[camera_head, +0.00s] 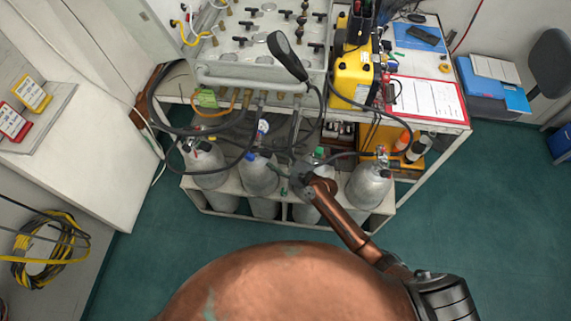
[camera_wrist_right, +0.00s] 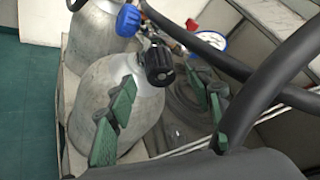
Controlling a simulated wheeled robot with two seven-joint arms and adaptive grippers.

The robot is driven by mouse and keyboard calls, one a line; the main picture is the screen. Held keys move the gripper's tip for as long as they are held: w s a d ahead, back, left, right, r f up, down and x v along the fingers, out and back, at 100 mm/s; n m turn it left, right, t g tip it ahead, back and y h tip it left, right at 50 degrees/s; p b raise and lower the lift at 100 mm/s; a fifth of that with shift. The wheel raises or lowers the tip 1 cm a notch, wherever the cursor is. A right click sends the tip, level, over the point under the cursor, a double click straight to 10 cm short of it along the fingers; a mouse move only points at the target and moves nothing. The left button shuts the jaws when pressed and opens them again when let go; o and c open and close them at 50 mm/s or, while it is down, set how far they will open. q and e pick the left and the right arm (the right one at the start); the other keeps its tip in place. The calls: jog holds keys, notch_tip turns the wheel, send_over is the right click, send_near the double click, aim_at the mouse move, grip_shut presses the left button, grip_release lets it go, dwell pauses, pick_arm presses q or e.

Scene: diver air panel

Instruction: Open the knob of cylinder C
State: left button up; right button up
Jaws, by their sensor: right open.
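Several grey cylinders stand in a row in the white rack: one at the left (camera_head: 205,165), one with a blue valve (camera_head: 258,178), one with a green-topped valve (camera_head: 318,158) partly behind my arm, and one at the right (camera_head: 370,187). No letter is readable, so I cannot tell which is C. My right gripper (camera_head: 288,187) is among the middle cylinders. In the wrist view its green fingers (camera_wrist_right: 163,115) are apart and empty. My left gripper is not in view.
A round gauge (camera_head: 263,127) and black hoses (camera_head: 225,150) run close above the cylinders. The valve panel (camera_head: 265,40) stands behind, with a yellow case (camera_head: 355,75) at its right. Green floor (camera_head: 480,200) is clear at the right.

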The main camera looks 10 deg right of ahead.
jog(key=v, duration=0.8)
jog(key=shift+s+d+r, duration=0.2)
jog(key=shift+s, duration=0.1)
